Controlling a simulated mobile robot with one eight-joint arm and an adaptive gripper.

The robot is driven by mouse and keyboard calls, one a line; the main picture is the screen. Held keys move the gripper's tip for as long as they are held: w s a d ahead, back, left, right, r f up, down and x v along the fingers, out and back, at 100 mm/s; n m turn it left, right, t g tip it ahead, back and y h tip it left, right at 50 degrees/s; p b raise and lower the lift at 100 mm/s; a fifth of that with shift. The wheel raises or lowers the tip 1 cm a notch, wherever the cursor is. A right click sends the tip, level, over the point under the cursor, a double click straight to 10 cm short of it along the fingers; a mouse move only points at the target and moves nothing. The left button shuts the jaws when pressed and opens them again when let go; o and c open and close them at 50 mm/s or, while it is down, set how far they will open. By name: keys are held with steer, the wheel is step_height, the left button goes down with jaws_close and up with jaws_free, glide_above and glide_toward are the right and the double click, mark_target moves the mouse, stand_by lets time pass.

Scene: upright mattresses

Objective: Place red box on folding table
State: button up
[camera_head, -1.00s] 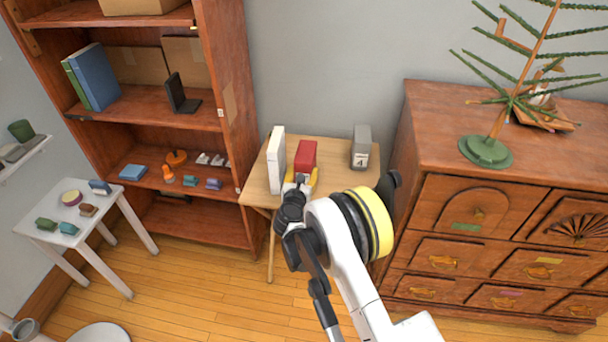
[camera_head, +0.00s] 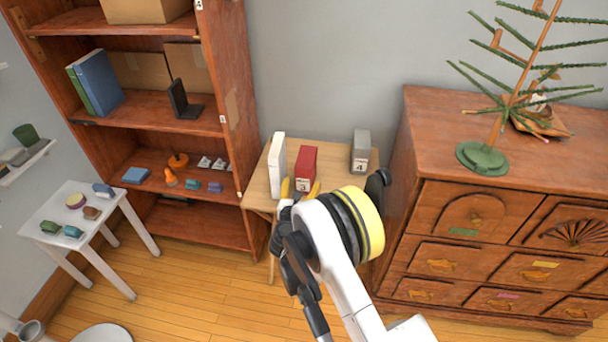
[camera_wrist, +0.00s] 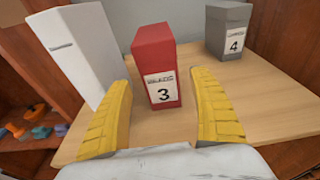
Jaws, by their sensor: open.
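The red box (camera_head: 306,168), with a white label reading 3, stands upright on the wooden folding table (camera_head: 259,190). In the wrist view the red box (camera_wrist: 155,55) stands ahead of and between the two yellow fingers of my gripper (camera_wrist: 162,115). My gripper (camera_head: 300,189) is open and empty at the table's front side, with a clear gap between each finger and the box. The table top (camera_wrist: 262,100) shows bare around the box's base. My arm hides part of the table's front in the head view.
A white box (camera_head: 277,165) stands close left of the red box, near the left finger. A grey box (camera_head: 361,150) labelled 4 stands at the back right. A bookshelf (camera_head: 231,100) is left of the table and a wooden dresser (camera_head: 400,150) right. Table space between the red and grey boxes is clear.

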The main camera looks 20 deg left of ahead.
steer(key=b+v, duration=0.1)
steer(key=v, duration=0.4)
steer(key=shift+a+f, duration=0.1)
steer(key=shift+f, duration=0.05)
steer(key=w+d+r+m+g+h, duration=0.25)
steer(key=w+d+r+m, duration=0.25)
steer(key=d+r+m, duration=0.6)
steer(key=s+d+r+m+g+h, duration=0.1)
steer(key=d+r+m, duration=0.3)
steer(key=d, duration=0.5)
steer(key=s+d+r+m+g+h, duration=0.1)
steer(key=d+r+m, duration=0.2)
steer(key=d+r, duration=0.4)
steer(key=s+d+r+m+g, duration=0.1)
steer(key=s+d+r+m, duration=0.1)
steer(key=s+d+m, duration=0.5)
steer(key=s+d+r+m+g, duration=0.1)
steer(key=s+d+r+m, duration=0.3)
steer(key=d, duration=0.5)
steer(key=s+d+f+m+g, duration=0.1)
steer(key=s+d+m, duration=0.1)
steer(key=s+m, duration=0.3)
steer(key=s+d+f+m+g, duration=0.1)
steer(key=s+d+f+m, duration=0.1)
steer(key=s, duration=0.9)
steer(key=d+m, duration=0.1)
steer(key=m, duration=0.1)
steer(key=shift+s+m+y+b, duration=0.2)
steer(key=shift+m+y+b, duration=0.15)
steer(key=shift+m, duration=0.05)
